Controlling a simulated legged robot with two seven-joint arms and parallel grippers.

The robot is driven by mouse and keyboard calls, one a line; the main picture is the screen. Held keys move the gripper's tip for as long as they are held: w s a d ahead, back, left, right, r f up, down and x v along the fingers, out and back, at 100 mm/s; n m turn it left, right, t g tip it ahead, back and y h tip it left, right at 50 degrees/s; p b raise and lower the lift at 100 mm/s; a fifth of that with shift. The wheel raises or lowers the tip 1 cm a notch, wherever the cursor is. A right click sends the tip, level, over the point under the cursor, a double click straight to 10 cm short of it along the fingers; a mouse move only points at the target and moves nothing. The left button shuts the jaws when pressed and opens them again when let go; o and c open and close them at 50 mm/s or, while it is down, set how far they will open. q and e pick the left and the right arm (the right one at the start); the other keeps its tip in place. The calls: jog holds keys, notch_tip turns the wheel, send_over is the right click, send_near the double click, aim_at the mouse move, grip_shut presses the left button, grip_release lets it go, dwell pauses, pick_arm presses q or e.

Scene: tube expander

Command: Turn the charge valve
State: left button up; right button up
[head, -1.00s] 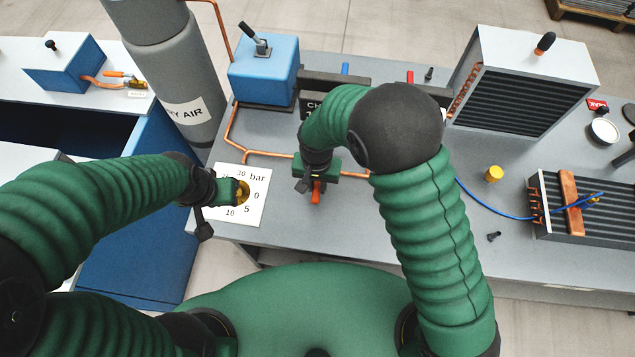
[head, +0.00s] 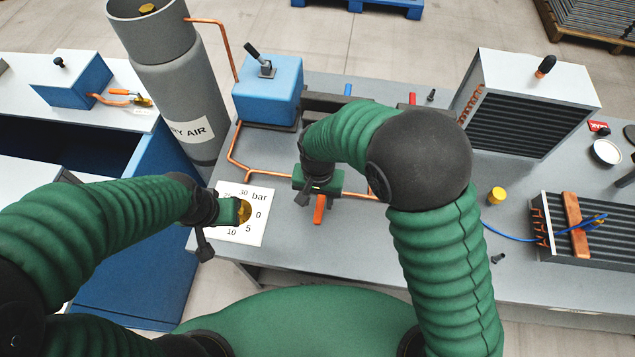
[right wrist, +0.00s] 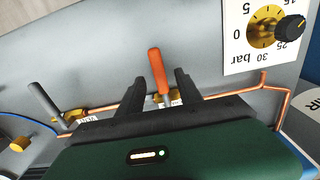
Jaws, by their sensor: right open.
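The valve with an orange lever (head: 319,209) sits on the copper pipe at the bench's front middle; I take it as the charge valve. Its lever also shows in the right wrist view (right wrist: 158,72), standing between the fingers. My right gripper (right wrist: 159,80) is open around the lever, with a gap on each side. In the head view the right gripper (head: 318,184) is just above the lever and partly hides the valve. My left gripper (head: 228,212) is over the white dial card (head: 254,232) marked in bar; its fingers are not clear.
A grey lever (right wrist: 45,102) stands on another brass fitting in the right wrist view. A blue box (head: 267,92) with a toggle, a grey cylinder (head: 181,90) and a finned unit (head: 530,100) stand behind. A yellow cap (head: 497,195) lies right of my right arm.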

aim_at(318, 209)
notch_tip(318, 209, up, 12)
jog(key=shift+r+b, duration=0.2)
jog(key=shift+b, duration=0.1)
jog(key=shift+s, duration=0.1)
jog(key=s+d+f+n+t, duration=0.1)
jog(key=s+d, duration=0.3)
jog(key=d, duration=0.5)
jog(key=s+d+f+n+t, duration=0.1)
jog(key=s+d+f, duration=0.3)
jog(key=d, duration=0.5)
jog(key=shift+f+t, duration=0.15)
jog(key=shift+t, duration=0.15)
jog(key=shift+s, duration=0.1)
jog(key=shift+d+f, duration=0.1)
jog(key=shift+d, duration=0.2)
